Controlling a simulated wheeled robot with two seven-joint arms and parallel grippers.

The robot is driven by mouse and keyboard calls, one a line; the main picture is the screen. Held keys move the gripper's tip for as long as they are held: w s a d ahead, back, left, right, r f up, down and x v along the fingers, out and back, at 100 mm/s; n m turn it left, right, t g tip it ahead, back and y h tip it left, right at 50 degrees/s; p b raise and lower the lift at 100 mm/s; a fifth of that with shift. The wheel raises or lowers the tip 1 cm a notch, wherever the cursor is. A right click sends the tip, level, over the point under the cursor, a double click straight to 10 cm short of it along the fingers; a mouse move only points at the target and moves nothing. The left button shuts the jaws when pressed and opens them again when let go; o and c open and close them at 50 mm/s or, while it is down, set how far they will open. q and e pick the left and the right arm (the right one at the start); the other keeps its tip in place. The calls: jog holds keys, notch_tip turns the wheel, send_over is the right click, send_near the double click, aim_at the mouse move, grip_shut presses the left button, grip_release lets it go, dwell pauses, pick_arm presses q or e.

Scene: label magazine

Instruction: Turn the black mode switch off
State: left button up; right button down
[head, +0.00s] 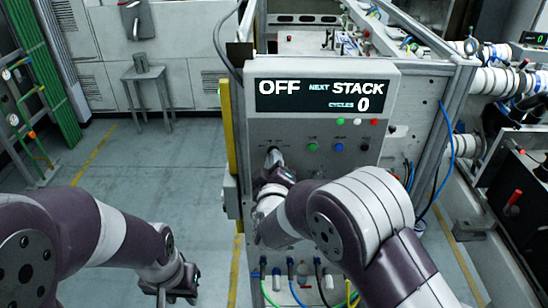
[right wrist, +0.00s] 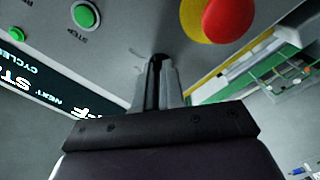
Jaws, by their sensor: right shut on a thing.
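The black mode switch (head: 271,150) is on the grey control panel (head: 321,128), at its left side below the display. My right gripper (head: 275,160) reaches up to it. In the right wrist view my right gripper (right wrist: 158,78) is shut on the black mode switch (right wrist: 155,72), whose narrow dark edge shows between the fingers. The fingers hide most of the switch and its position marks. The display (head: 319,96) reads OFF, NEXT STACK, CYCLES 0. My left gripper (head: 178,288) hangs low over the floor, away from the panel; its jaw opening is unclear.
A green button (head: 312,147), a blue button (head: 338,147) and a black knob (head: 364,146) sit right of the switch. A red and yellow stop button (right wrist: 217,17) is close by in the right wrist view. Cables plug in below. Floor at left is free around a stool (head: 143,85).

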jog(key=shift+r+n+p, duration=0.15)
jog(key=shift+n+p, duration=0.3)
jog(key=shift+n, duration=0.85)
jog(key=c, duration=1.2)
grip_release()
jog(key=shift+c, duration=0.2)
jog(key=s+b, duration=0.4)
jog(key=s, duration=0.8)
jog(key=shift+s, duration=0.3)
